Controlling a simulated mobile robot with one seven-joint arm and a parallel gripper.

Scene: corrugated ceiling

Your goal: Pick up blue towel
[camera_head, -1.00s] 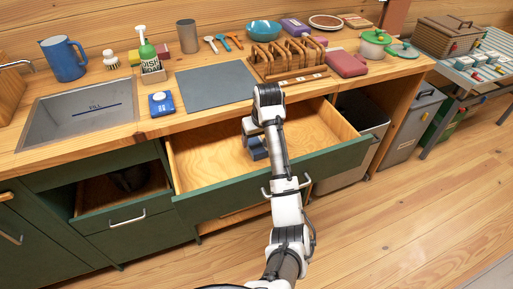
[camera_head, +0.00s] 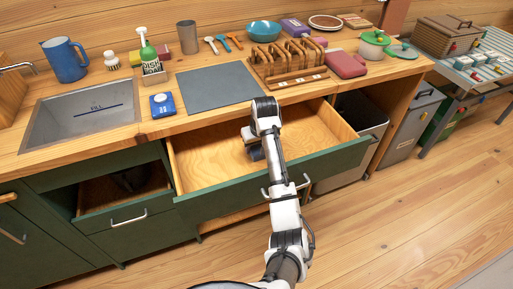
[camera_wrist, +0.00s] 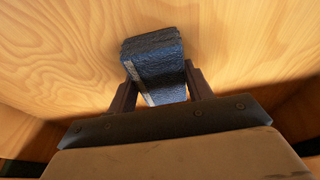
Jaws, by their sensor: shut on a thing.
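The blue towel (camera_wrist: 153,62) is a folded, textured dark blue bundle with a pale strip along one edge. In the wrist view it sits between the two fingers of my gripper (camera_wrist: 160,88), which is shut on it. In the head view the towel (camera_head: 256,153) shows only as a small dark patch below my gripper (camera_head: 252,140), inside the open drawer (camera_head: 205,165). My wrist and arm hide part of it there. I cannot tell whether the towel touches the drawer bottom.
The drawer's green front (camera_head: 330,160) stands out from the counter on the near side. A second, lower drawer (camera_head: 120,190) is partly open at left.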

